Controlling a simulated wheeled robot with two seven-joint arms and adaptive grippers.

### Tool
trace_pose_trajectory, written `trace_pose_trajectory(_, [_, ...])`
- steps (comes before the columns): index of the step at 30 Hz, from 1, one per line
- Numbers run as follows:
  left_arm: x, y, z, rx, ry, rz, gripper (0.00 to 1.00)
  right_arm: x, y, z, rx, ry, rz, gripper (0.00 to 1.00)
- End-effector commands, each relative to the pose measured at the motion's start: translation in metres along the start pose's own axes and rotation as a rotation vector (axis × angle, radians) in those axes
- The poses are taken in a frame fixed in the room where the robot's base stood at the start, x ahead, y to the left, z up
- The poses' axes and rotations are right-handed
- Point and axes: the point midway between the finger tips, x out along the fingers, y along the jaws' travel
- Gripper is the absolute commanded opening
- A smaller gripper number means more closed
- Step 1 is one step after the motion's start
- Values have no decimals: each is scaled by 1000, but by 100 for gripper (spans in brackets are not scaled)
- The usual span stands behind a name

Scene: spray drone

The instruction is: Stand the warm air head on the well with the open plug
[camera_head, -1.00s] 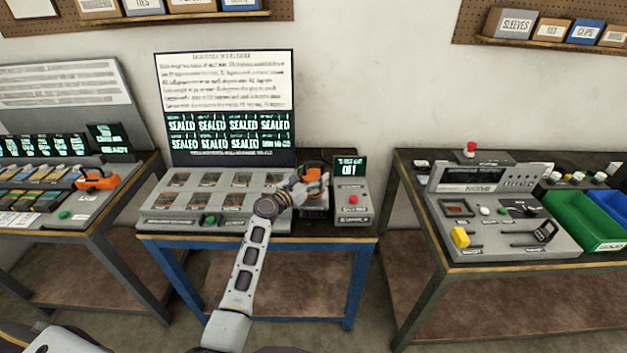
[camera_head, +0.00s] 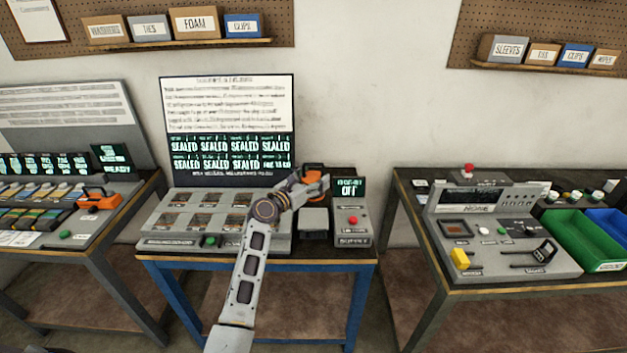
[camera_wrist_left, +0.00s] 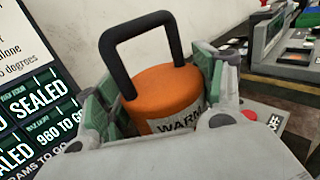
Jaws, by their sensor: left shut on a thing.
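The warm air head (camera_head: 314,181) is an orange block with a black loop handle. It is in my left gripper (camera_head: 303,184), above the right end of the middle bench. The left wrist view shows the warm air head (camera_wrist_left: 166,92) upright between the two fingers of my left gripper (camera_wrist_left: 160,105), its label partly hidden. The panel of wells (camera_head: 178,221) lies to the left, with two rows of dark wells. My forearm hides its lower right part, so the open plug cannot be made out. My right gripper is not in view.
A display screen (camera_head: 230,120) behind the panel reads SEALED in most cells; the last reads differently. A grey stand (camera_head: 314,220) and a box with a red button (camera_head: 352,221) are to the right. Another orange tool (camera_head: 98,199) sits on the left bench.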

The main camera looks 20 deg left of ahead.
Motion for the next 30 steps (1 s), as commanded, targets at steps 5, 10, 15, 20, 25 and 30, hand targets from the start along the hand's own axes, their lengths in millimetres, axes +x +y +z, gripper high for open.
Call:
trace_pose_trajectory(5, [0, 0, 2, 0, -4, 0, 28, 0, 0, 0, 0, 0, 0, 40])
trace_pose_trajectory(10, [0, 0, 2, 0, -4, 0, 28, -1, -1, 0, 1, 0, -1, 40])
trace_pose_trajectory(15, [-2, 2, 2, 0, -3, 2, 28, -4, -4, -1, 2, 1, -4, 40])
trace_pose_trajectory(20, [-5, 6, 2, 2, -3, 2, 28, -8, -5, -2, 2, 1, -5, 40])
trace_pose_trajectory(25, [-7, 8, 1, 2, -3, -5, 28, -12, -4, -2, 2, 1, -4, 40])
trace_pose_trajectory(30, [-8, 7, -2, 1, -2, -17, 28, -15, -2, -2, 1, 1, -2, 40])
